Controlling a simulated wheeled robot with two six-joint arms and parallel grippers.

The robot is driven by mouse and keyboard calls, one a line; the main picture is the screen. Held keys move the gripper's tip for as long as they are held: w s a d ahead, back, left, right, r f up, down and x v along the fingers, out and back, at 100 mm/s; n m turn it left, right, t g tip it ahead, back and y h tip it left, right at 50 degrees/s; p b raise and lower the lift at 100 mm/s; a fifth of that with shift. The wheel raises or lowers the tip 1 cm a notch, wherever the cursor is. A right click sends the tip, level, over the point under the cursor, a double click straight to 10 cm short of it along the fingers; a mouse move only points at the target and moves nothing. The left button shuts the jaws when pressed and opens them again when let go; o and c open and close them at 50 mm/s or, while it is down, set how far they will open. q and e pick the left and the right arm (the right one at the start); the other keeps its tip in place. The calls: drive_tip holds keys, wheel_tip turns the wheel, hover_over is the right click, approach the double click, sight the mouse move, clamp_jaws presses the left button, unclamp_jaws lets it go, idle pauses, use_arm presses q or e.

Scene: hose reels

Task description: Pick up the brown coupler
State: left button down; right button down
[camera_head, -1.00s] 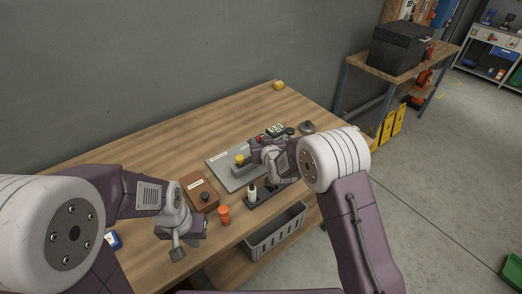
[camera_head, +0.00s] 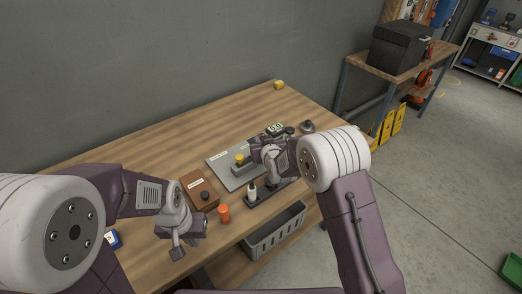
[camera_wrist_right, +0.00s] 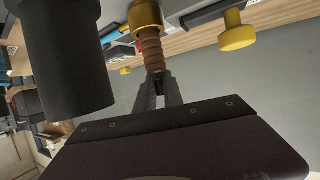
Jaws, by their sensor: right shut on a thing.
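The brown coupler (camera_wrist_right: 153,54) is a ribbed brown piece below a brass-coloured ring (camera_wrist_right: 145,16) in the right wrist view. My right gripper (camera_wrist_right: 157,82) is shut on its near end, and the coupler points away from the fingers. Whether the coupler touches the ring cannot be told. In the head view my right gripper's wrist (camera_head: 272,158) is over the far right part of the bench, and the coupler is hidden behind it. My left gripper (camera_head: 177,250) hangs over the front left of the bench, apart from everything; its fingers are too unclear to read.
A grey plate (camera_head: 222,160) with a yellow-knobbed block (camera_head: 240,160) lies beside the right gripper. A brown box (camera_head: 198,189), an orange cylinder (camera_head: 224,213) and a white bottle (camera_head: 252,193) stand nearer. A grey bin (camera_head: 276,238) is at the front edge. The bench's back left is clear.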

drive_tip(key=shift+f, duration=0.1)
idle(0.7)
use_arm(q)
drive_tip(key=shift+r, duration=0.15)
use_arm(e)
wheel_tip(320, 180, up, 10)
drive_tip(key=shift+f, duration=0.15)
drive_tip(key=shift+r, duration=0.2)
